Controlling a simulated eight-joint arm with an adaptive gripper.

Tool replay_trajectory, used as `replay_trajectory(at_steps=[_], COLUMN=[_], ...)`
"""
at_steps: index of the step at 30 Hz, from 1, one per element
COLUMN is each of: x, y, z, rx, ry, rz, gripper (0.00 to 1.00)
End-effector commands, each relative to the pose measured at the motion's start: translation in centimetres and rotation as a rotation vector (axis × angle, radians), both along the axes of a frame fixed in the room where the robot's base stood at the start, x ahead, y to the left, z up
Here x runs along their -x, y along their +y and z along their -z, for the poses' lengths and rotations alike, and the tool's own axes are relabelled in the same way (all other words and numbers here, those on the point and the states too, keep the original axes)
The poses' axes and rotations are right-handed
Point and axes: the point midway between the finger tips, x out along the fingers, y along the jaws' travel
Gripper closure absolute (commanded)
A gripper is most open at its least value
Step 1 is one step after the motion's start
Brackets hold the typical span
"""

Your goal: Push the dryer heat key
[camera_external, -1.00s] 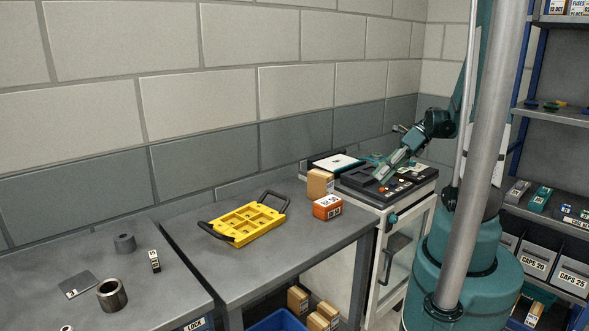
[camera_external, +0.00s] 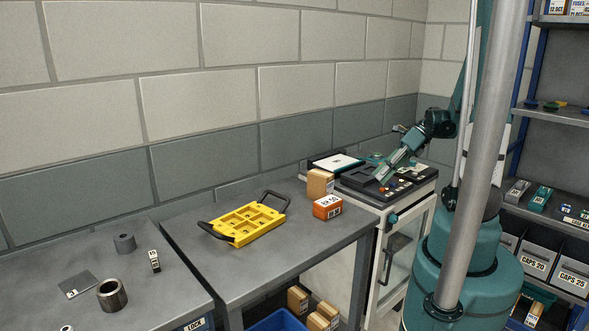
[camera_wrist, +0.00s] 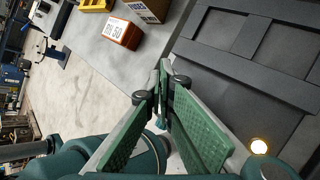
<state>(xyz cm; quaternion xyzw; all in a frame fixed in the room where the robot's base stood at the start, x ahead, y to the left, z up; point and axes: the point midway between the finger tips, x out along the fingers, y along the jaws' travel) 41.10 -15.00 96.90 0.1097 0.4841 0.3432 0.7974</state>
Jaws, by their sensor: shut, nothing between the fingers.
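The dryer (camera_external: 405,205) is a white cabinet with a dark top and a glass door, at the right of the outside view. Its dark top (camera_wrist: 245,65) fills the right of the wrist view. Small red and pale keys (camera_external: 404,184) sit on the front right of that top. I cannot read which is the heat key. A round lit spot (camera_wrist: 258,146) shows at lower right in the wrist view. My gripper (camera_external: 378,180) is shut and empty, pointing down at the top, close to the leftmost red key (camera_external: 382,188). Whether it touches is unclear. Its green fingers (camera_wrist: 160,88) hide what lies under them.
An orange-red labelled box (camera_external: 327,208) and a cardboard box (camera_external: 320,184) stand on the bench corner left of the dryer. A yellow tray with black handles (camera_external: 245,222) lies further left. A white-topped item (camera_external: 337,162) sits behind the cardboard box. Shelving stands at right.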

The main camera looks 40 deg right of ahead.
Motion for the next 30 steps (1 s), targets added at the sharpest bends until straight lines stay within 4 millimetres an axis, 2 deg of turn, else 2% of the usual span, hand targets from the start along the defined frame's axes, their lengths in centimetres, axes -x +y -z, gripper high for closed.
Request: replay_trajectory(at_steps=[13,30], x=[0.0,0.0], y=[0.02,0.02], z=[0.89,0.97], rx=[0.0,0.0], ry=[0.0,0.0], rz=[0.0,0.0], gripper=[1.0,1.0])
